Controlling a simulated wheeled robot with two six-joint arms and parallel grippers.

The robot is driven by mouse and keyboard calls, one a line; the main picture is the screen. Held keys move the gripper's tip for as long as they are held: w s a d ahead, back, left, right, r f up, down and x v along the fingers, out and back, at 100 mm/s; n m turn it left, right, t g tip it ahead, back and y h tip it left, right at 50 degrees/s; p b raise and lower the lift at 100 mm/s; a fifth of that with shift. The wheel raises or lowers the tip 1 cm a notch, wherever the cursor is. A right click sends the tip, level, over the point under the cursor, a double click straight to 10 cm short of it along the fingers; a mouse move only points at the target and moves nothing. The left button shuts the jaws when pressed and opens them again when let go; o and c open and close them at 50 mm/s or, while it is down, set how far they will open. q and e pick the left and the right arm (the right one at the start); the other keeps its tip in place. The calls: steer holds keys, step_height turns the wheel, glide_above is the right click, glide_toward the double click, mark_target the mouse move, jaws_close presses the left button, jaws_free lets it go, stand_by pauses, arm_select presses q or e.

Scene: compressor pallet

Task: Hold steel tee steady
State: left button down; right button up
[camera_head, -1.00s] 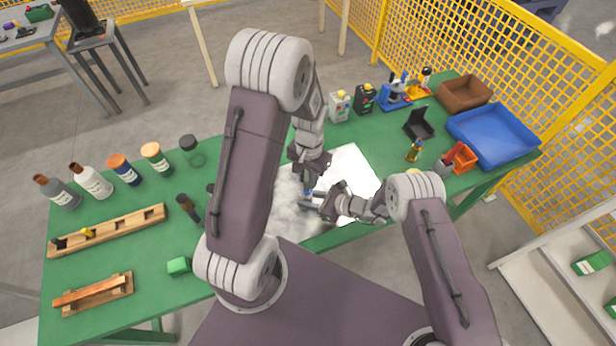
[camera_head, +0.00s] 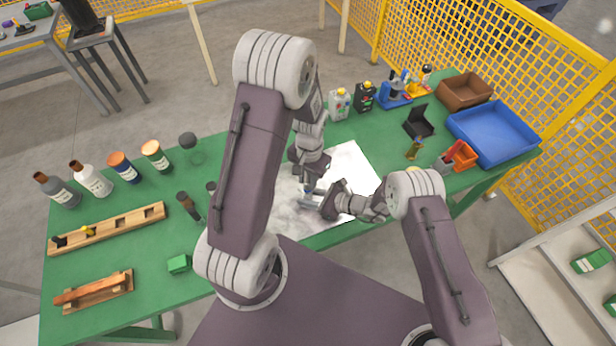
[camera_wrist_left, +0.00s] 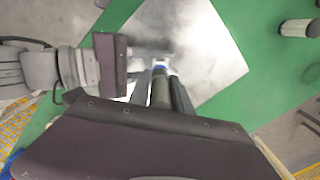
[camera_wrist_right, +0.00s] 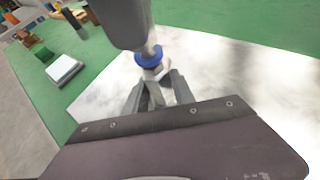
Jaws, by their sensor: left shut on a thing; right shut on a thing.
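The steel tee (camera_head: 309,203) is a small silvery piece over the pale, smudged mat (camera_head: 350,165), partly hidden by my grippers. It also shows in the right wrist view (camera_wrist_right: 160,74). My right gripper (camera_head: 325,203) comes from the right and is shut on the tee. My left gripper (camera_head: 307,183) comes from above and is shut on a grey cylindrical piece (camera_wrist_left: 160,92) with a blue ring (camera_wrist_right: 148,58). The blue ring sits right at the tee. I cannot tell whether the two parts are joined.
Bottles (camera_head: 92,180) and a slotted wooden rack (camera_head: 130,226) stand at the left of the green table. A green block (camera_head: 179,263) lies in front.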

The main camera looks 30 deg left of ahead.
arm_select(q)
steer(key=shift+f, duration=1.05)
steer(key=c, duration=1.1)
jaws_free()
step_height(320, 180, up, 12)
steer(key=shift+w, duration=0.15)
arm_select(e)
steer(key=o, duration=1.1)
steer(key=shift+c, duration=0.2)
